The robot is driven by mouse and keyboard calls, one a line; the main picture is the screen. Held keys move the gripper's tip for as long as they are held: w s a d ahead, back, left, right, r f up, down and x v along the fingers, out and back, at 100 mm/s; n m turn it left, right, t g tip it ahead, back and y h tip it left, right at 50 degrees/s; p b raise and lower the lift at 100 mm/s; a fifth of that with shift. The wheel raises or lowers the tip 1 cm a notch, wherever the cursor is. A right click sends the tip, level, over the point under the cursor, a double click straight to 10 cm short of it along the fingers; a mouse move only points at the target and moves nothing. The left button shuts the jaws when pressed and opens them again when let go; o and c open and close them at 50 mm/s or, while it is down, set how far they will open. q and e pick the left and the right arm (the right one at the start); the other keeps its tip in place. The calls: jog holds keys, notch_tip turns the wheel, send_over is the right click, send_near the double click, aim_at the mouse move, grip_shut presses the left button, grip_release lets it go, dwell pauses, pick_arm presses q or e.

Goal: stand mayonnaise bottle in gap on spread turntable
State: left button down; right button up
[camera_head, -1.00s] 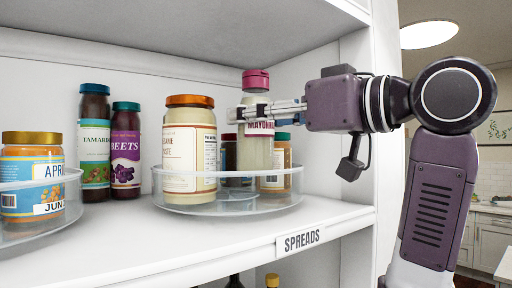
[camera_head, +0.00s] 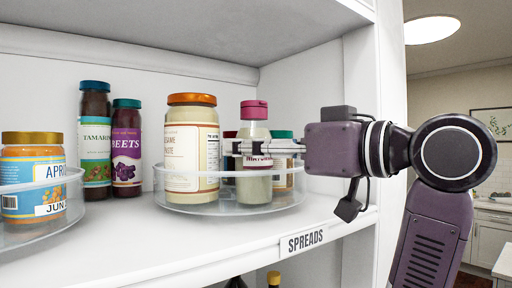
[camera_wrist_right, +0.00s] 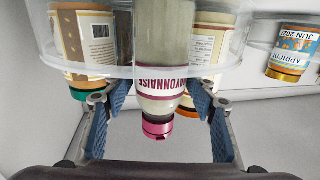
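The mayonnaise bottle (camera_head: 254,183), with a pink cap and pale contents, is upright inside the clear rim of the spreads turntable (camera_head: 213,208). Its base appears to be at the turntable floor. It is between a sesame paste jar and jars on its right and behind. In the right wrist view the bottle (camera_wrist_right: 161,75) appears upside down. My right gripper (camera_head: 240,147) is around the bottle's upper body. In the wrist view its blue-padded fingers (camera_wrist_right: 161,112) stand apart on both sides, with small gaps to the bottle. My left gripper is not in view.
The orange-lidded sesame paste jar (camera_head: 191,150) and a green-lidded jar (camera_head: 283,175) share the turntable. Tamarind (camera_head: 95,140) and beets (camera_head: 126,150) bottles stand left. An apricot jar (camera_head: 33,175) is on another turntable at far left. The shelf edge bears a SPREADS label (camera_head: 304,241).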

jog(key=shift+o, duration=0.2)
jog(key=shift+r, duration=0.1)
jog(key=shift+s+d, duration=0.15)
jog(key=shift+d, duration=0.05)
jog(key=b+v, duration=0.5)
jog(key=v, duration=0.6)
jog(key=shift+s+d+b, duration=0.2)
jog(key=shift+s+b, duration=0.05)
jog(key=shift+b, duration=0.15)
